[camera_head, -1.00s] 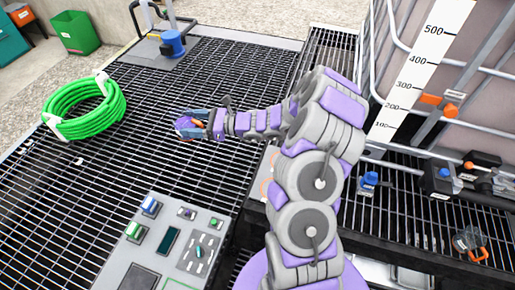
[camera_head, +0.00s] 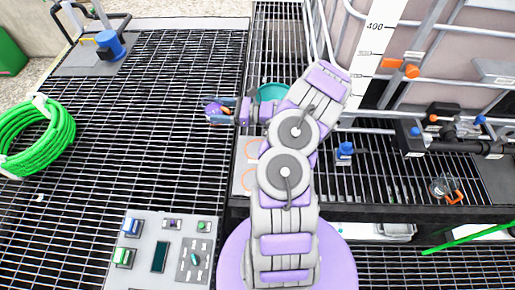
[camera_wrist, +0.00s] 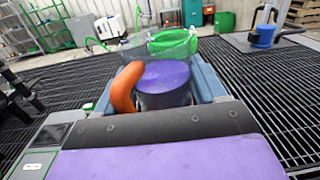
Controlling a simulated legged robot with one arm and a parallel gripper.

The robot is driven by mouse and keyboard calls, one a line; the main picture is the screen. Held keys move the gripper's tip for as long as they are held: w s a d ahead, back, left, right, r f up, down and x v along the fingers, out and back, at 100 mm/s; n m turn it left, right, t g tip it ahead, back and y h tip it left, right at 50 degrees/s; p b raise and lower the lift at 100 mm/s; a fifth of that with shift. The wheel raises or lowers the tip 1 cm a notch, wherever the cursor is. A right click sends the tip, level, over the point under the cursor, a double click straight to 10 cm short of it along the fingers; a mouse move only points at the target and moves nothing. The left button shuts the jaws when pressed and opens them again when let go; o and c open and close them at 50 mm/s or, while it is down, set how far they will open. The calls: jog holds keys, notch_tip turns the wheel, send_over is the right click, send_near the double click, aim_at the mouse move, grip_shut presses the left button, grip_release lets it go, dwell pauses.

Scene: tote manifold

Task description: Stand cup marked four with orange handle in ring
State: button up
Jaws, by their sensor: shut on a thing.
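My gripper (camera_head: 211,111) is shut on a cup with an orange handle and reaches left over the dark grating. In the wrist view the cup's orange handle (camera_wrist: 124,88) stands at the left of a purple round part (camera_wrist: 164,82), between the blue-grey fingers. A clear rim shows beyond it. No number can be read on it. A pale panel with orange ring outlines (camera_head: 249,184) lies right of the gripper, partly hidden by my arm. A second clear cup with an orange handle (camera_head: 446,189) lies on the right grating; its marking is too small to read.
A teal round thing (camera_head: 271,92) is behind my arm. A control panel (camera_head: 160,252) is in front at left. A green hose coil (camera_head: 35,138) lies far left. A blue-topped fitting (camera_head: 110,46) stands at the back. Pipes and a scaled tank fill the right.

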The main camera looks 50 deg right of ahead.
jog(key=s+d+f+m+t+h, duration=0.15)
jog(key=s+d+f, duration=0.3)
jog(key=s, duration=0.45)
jog(key=s+d+f+m+h, duration=0.1)
jog(key=s+d+f+h, duration=0.15)
jog(key=s+d, duration=0.45)
jog(key=s+d+f+m+t+h, duration=0.1)
jog(key=s+d+f+m+h, duration=0.3)
jog(key=s, duration=0.7)
jog(key=w+a, duration=0.2)
jog(key=w, duration=0.2)
jog(key=w+a+f+n+y+b, duration=0.1)
jog(key=w+a, duration=0.2)
jog(key=w, duration=0.1)
jog(key=w+a+f+n+y+b, duration=0.1)
jog(key=w+a, duration=0.1)
jog(key=w, duration=0.1)
jog(key=shift+w+a, duration=0.2)
jog(key=shift+w, duration=0.2)
jog(key=shift+w+a, duration=0.3)
jog(key=shift+w, duration=0.15)
jog(key=shift+w+a+f+b, duration=0.1)
jog(key=shift+w+a+b, duration=0.2)
jog(key=shift+w, duration=0.15)
jog(key=shift+d+f+b, duration=0.15)
jog(key=shift+f+b, duration=0.35)
jog(key=shift+f, duration=1.25)
jog(key=o, duration=1.3)
